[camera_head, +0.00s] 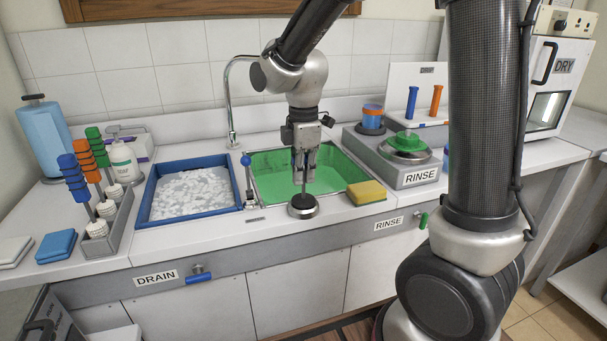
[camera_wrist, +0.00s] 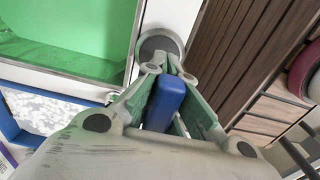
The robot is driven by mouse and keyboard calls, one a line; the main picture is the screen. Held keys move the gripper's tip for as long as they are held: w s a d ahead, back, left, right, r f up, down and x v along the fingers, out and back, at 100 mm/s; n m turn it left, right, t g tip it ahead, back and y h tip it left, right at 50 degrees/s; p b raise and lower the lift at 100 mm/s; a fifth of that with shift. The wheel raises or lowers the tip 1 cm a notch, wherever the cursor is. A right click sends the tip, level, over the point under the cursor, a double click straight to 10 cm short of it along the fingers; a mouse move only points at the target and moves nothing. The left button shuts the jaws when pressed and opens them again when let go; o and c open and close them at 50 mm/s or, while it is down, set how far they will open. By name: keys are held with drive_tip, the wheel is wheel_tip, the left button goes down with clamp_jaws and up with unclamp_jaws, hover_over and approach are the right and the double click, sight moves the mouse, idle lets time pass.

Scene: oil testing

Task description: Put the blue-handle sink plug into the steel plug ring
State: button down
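The blue-handle sink plug's dark disc (camera_head: 303,200) sits at the steel plug ring (camera_head: 304,213) on the counter's front edge, before the sink. A thin stem rises from the disc to my gripper (camera_head: 304,172), which points straight down above it. In the wrist view the blue handle (camera_wrist: 165,103) is between the fingers of my gripper (camera_wrist: 169,73), which look closed around it. A grey round disc (camera_wrist: 161,43) shows just beyond the fingertips. The fingers hide the handle in the head view. I cannot tell whether the disc is fully seated in the ring.
The green-lined sink (camera_head: 325,178) lies behind the ring. A blue-knobbed lever (camera_head: 246,161) stands to the left and a yellow sponge (camera_head: 367,192) to the right. A blue-rimmed tray (camera_head: 160,219) and a steel rinse unit (camera_head: 407,176) flank the sink.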

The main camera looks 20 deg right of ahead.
drive_tip(key=shift+f, duration=0.1)
drive_tip(key=c, duration=1.6)
unclamp_jaws()
drive_tip(key=shift+c, duration=0.2)
wheel_tip(320, 180, up, 11)
drive_tip(key=shift+r, duration=0.6)
drive_tip(key=shift+d+r, duration=0.1)
drive_tip(key=s+d+m+t, duration=0.2)
drive_tip(key=s+d+m, duration=0.5)
drive_tip(key=s+m, duration=0.2)
drive_tip(key=s+d+f+m+t, duration=0.1)
drive_tip(key=s+d+m+t, duration=0.1)
drive_tip(key=s+d+m, duration=0.5)
drive_tip(key=s+m, duration=0.2)
drive_tip(key=s, duration=0.1)
drive_tip(key=shift+d, duration=0.35)
